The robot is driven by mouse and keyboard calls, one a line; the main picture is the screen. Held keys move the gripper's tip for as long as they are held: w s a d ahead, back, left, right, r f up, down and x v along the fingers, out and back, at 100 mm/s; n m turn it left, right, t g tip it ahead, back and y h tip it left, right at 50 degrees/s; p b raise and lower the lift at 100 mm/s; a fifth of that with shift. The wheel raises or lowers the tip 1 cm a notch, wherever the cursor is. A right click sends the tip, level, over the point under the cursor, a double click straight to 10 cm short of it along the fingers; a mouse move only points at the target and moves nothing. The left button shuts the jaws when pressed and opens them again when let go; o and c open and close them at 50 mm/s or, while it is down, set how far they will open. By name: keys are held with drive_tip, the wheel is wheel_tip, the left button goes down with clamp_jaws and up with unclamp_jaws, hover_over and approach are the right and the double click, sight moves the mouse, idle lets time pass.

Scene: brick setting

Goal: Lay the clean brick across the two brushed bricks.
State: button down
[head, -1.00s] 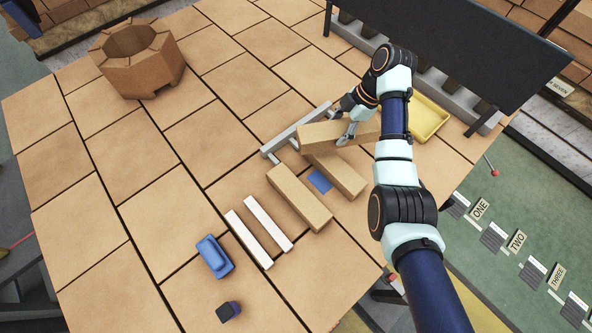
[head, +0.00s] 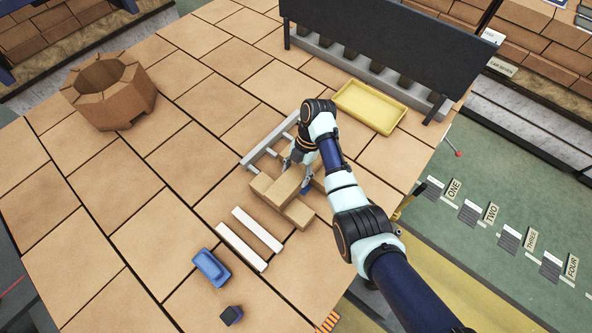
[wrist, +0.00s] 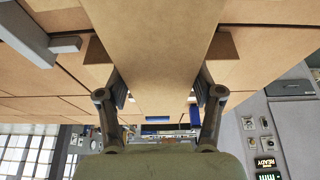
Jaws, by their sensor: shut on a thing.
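My gripper (head: 297,178) is shut on the clean tan brick (head: 286,186), which also fills the middle of the wrist view (wrist: 160,45) between the two fingers (wrist: 160,92). In the head view the held brick lies crosswise over the near brushed brick (head: 298,214), whose ends show on both sides of it. The far brushed brick is mostly hidden behind my gripper and the held brick. In the wrist view, brick ends show past both sides of the held brick. I cannot tell whether the held brick touches the bricks below.
A grey rail frame (head: 268,140) stands just behind the bricks. Two white strips (head: 257,229), a blue brush-like block (head: 211,267) and a small dark-blue block (head: 231,315) lie in front. A yellow tray (head: 370,107) is at the back right. A brick ring (head: 110,92) stands at far left.

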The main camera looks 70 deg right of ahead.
drive_tip(key=c, duration=0.6)
unclamp_jaws()
drive_tip(key=shift+f, duration=0.2)
drive_tip(key=o, duration=0.4)
drive_tip(key=shift+r, duration=0.1)
drive_tip(key=p+v, duration=0.3)
drive_tip(key=v, duration=0.5)
drive_tip(key=shift+a, duration=0.1)
